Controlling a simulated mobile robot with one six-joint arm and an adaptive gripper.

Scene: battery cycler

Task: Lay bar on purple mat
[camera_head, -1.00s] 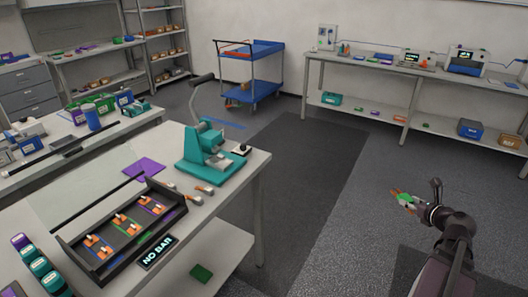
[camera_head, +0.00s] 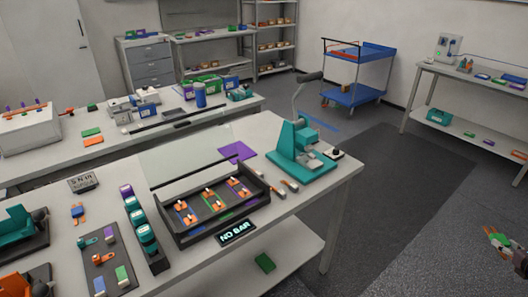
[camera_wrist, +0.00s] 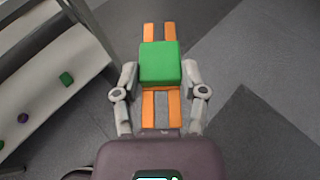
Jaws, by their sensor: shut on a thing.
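The purple mat (camera_head: 237,151) lies flat and bare on the near workbench (camera_head: 330,180), behind the black tray and left of a teal press. My gripper (camera_head: 497,240) is at the right edge of the head view, out over the floor and well apart from the bench. In the wrist view my gripper (camera_wrist: 160,85) is shut on a green-and-orange piece. This piece (camera_wrist: 160,64) has a green block across two parallel orange strips. It is the only bar-like thing in the grip. The fingers press its sides.
A clear panel rises behind the tray. The teal press (camera_head: 300,155) has a raised lever. Dark floor between bench and right table is free.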

